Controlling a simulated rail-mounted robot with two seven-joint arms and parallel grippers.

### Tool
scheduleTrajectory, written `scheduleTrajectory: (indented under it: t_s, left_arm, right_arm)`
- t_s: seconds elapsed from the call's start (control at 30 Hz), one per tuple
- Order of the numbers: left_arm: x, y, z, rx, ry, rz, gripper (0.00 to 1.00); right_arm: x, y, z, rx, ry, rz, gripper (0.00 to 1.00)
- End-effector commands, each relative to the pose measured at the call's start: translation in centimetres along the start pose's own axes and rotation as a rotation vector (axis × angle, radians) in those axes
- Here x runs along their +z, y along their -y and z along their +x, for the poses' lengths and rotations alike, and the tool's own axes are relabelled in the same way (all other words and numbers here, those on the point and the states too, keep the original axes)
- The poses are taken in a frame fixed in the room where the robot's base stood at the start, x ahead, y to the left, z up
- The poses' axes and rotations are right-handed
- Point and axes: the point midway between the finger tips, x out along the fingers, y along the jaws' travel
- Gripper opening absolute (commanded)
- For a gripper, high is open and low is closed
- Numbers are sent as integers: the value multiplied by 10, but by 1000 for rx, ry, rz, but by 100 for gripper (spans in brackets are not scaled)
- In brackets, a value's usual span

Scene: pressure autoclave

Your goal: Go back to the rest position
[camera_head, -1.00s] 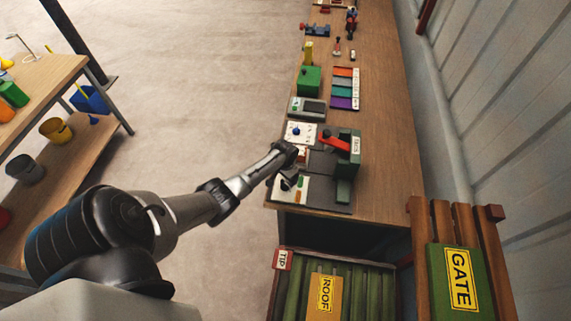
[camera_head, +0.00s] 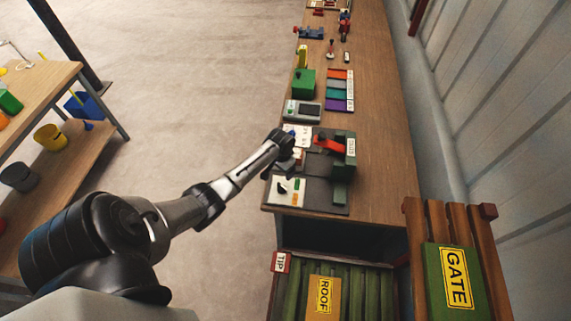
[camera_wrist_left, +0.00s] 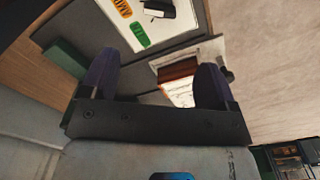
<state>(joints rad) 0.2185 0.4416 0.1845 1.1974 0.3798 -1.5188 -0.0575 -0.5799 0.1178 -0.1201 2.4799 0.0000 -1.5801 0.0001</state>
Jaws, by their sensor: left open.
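My left gripper (camera_head: 284,152) is at the end of the arm that comes in from the left, over the left edge of the long workbench. In the left wrist view its two dark fingers (camera_wrist_left: 155,82) stand apart with nothing between them. Below them are grey mats and white cards with coloured labels, one green label (camera_wrist_left: 140,36) and one orange. A brown block (camera_wrist_left: 178,70) shows beside the right finger. My right gripper is not in view.
The workbench (camera_head: 385,175) holds a green press with a red lever (camera_head: 328,146), a grey scale (camera_head: 303,111), a green box (camera_head: 303,83) and a coloured chart (camera_head: 338,90). A slatted crate (camera_head: 350,295) and a GATE sign (camera_head: 457,278) are in front. Open floor (camera_head: 190,110) lies left.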

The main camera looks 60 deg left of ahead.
Motion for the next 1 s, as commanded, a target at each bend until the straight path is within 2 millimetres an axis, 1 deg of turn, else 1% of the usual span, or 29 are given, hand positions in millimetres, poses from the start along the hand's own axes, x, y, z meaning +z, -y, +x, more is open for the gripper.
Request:
scheduleTrajectory:
  t_s: [0.37,0.43,0.47,0.57,0.63,0.67,0.7,0.77,0.8,0.87,0.9,0.97,1.0]
  left_arm:
    - [0,0,0,0,0,-4,82]
    - [2,3,0,-18,10,-16,82]
    - [-2,3,-6,-35,-3,-13,82]
    - [-18,-2,-36,-82,-83,14,82]
    - [-32,-13,-68,-124,-168,51,82]
    - [-38,-20,-82,-142,-209,70,82]
    - [-44,-33,-103,-161,-268,97,82]
    - [-49,-56,-133,-183,-357,140,82]
    - [-46,-71,-148,-194,-404,169,82]
    - [-36,-95,-167,-204,-470,211,82]
    - [-26,-111,-177,-208,-509,240,82]
    - [-6,-134,-190,-205,-561,281,82]
    - [11,-150,-196,-198,-591,308,82]
  right_arm:
    - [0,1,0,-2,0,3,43]
    - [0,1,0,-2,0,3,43]
    - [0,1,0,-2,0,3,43]
    - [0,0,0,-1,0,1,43]
    - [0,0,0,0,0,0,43]
    - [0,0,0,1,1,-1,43]
    - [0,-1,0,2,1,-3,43]
    - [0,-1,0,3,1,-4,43]
    - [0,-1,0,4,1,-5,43]
    - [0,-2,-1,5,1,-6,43]
    - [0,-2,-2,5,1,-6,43]
    - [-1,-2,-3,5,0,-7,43]
    - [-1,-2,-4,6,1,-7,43]
